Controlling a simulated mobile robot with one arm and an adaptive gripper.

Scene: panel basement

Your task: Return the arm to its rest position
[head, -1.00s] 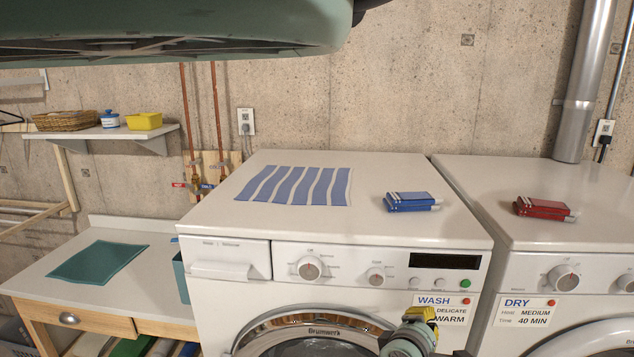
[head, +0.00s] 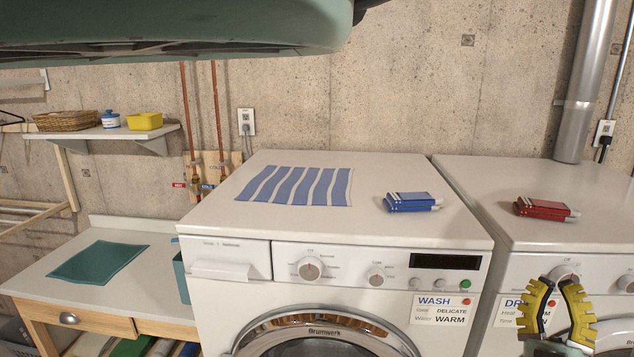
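My gripper (head: 556,284) has two yellow-and-black fingers and shows at the lower right in the head view. It is in front of the dryer (head: 593,205) and partly covers the DRY label. The fingers point upward and bow outward, with their tips close together and a gap lower down. I see nothing between them, but cannot tell whether the tips touch.
The washer (head: 400,165) holds a blue-striped cloth (head: 296,186) and a blue pack (head: 411,201). A red pack (head: 545,209) lies on the dryer. A teal cloth (head: 98,262) lies on the left counter (head: 150,290). A shelf (head: 105,131) holds a basket.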

